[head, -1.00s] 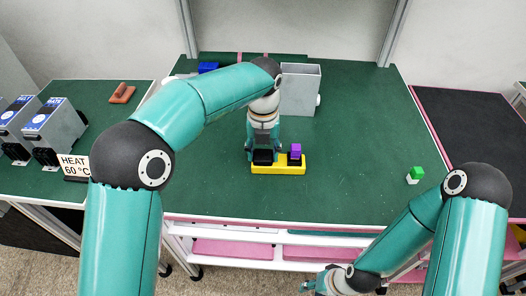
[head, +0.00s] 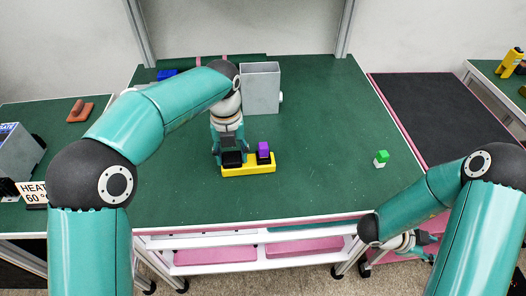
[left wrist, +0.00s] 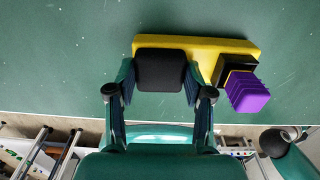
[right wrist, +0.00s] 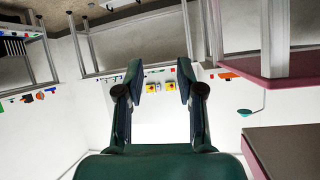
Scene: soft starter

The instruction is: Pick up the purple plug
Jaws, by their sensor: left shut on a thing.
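The purple plug (head: 263,148) stands in a black socket at the right end of a yellow base (head: 249,170) on the green table. In the left wrist view the ribbed purple plug (left wrist: 248,93) is to the right of my fingers, apart from them. My left gripper (head: 231,156) points down at the base's left end. Its fingers are shut on a black block (left wrist: 160,72) that sits on the yellow base. My right gripper (right wrist: 160,85) is open and empty, off the table's front; in the head view it is partly hidden by its arm.
A grey box (head: 260,88) stands behind the base. A green and white block (head: 381,158) lies to the right. A blue block (head: 167,74) is at the back left. A brown thing (head: 80,111) lies on the left side table. The table's right half is mostly clear.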

